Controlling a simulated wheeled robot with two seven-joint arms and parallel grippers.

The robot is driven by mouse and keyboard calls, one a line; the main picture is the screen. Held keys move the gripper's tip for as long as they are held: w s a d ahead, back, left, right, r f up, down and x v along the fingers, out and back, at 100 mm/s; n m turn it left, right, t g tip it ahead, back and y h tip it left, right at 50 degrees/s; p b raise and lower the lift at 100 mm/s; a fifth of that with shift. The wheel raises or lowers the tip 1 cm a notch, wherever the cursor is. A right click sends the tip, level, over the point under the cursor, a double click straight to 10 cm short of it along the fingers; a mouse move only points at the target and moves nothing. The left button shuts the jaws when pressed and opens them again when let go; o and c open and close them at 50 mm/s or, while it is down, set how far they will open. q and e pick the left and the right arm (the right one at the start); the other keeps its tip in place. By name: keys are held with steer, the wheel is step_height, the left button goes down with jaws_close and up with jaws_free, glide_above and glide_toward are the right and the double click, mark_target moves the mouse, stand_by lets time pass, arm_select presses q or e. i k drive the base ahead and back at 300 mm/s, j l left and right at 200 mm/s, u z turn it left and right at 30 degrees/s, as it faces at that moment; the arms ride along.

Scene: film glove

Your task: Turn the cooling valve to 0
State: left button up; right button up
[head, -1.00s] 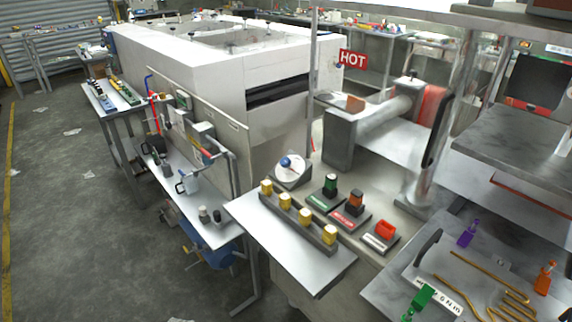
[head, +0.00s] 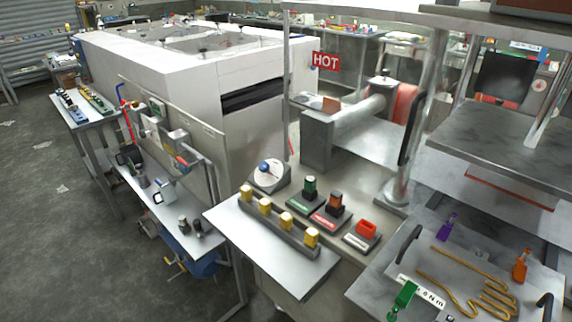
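A round white dial with a blue ball knob (head: 264,167) stands tilted on a dark base at the back of the bench, behind a row of yellow-topped blocks. It may be the cooling valve; no label or scale can be read on it at this size. A panel (head: 172,125) with blue and red pipes and small boxes stands at the left, and I cannot tell whether a valve is on it. Neither of my grippers is in view.
The dark rail with yellow blocks (head: 276,228) lies in front of the dial. A red HOT sign (head: 326,62) hangs behind.

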mark_target(263, 167)
steer(key=i+j+z, duration=0.25)
steer(key=j, duration=0.15)
steer(key=j+z, duration=0.2)
steer(key=j, duration=0.25)
steer(key=j+z, duration=0.25)
steer(key=j, duration=0.2)
steer(key=i, duration=0.05)
